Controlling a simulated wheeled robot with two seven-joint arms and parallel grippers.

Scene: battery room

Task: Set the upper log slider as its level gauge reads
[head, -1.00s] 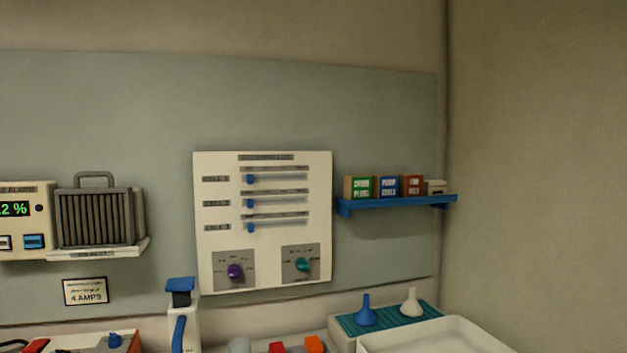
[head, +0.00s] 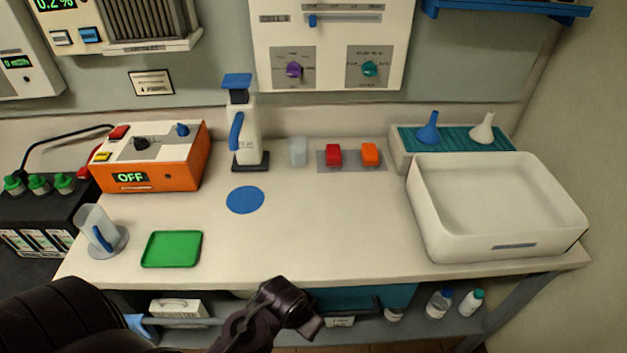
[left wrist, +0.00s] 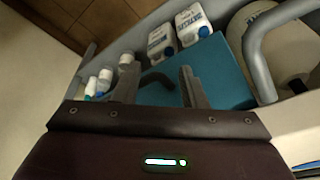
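The log panel (head: 330,70) is on the wall, cut off by the top edge of the head view. Only its lowest slider, with a blue knob (head: 312,21) near the left end of its track, shows now; the upper slider is out of frame. Below are a purple dial (head: 294,69) and a teal dial (head: 370,69). I cannot identify the level gauge. My left gripper (left wrist: 160,82) is open and empty in the left wrist view, over the bench's lower shelf. My right gripper is not in view.
The bench (head: 320,230) has clear room in the middle. A blue shelf (head: 510,10) juts from the wall.

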